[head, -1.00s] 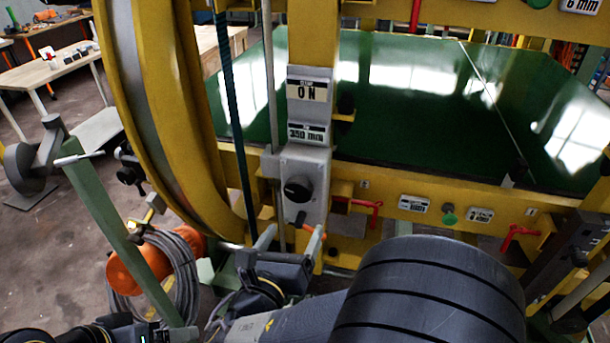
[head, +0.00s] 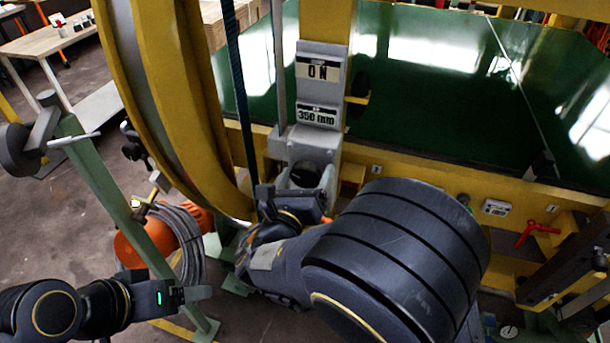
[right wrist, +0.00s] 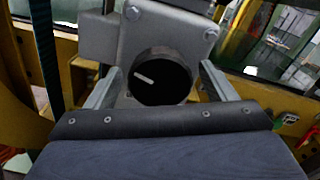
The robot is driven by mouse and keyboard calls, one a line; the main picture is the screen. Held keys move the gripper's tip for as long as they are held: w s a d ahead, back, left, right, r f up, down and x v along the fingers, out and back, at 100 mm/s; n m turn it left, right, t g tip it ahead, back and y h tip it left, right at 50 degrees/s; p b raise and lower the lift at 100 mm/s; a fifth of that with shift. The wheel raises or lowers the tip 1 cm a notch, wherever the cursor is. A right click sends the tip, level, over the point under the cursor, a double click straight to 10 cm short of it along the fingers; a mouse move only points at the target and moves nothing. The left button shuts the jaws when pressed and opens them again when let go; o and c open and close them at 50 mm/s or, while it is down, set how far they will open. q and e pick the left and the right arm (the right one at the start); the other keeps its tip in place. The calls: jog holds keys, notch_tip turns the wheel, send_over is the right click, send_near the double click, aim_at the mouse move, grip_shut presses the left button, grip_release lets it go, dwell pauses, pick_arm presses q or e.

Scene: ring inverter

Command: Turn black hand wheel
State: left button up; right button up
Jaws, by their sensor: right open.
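The black hand wheel (head: 305,174) is a round knob with a white line, on a grey control box below the "ON" and "350 mm" signs. In the right wrist view the black hand wheel (right wrist: 160,77) shows whole, its white line pointing up and left. My right gripper (head: 298,180) is at the knob, with its fingers spread. In the wrist view the right gripper (right wrist: 161,72) has one finger on each side of the knob, with gaps between. The wrist partly hides the knob in the head view. My left gripper (head: 200,293) is low at the left, away from the box.
A yellow ring (head: 170,110) stands close at the left of the box. A green post (head: 105,190) and a coiled grey hose (head: 190,245) are near my left arm. A red lever (head: 535,231) sits on the yellow frame at the right.

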jog(key=c, duration=1)
jog(key=m+b, duration=0.2)
jog(key=shift+f+m+b, duration=0.2)
jog(key=shift+m+b, duration=0.2)
jog(key=m+b, duration=0.6)
jog(key=shift+r+m+b, duration=0.15)
jog(key=shift+m+b, duration=1.15)
jog(key=shift+b, duration=0.3)
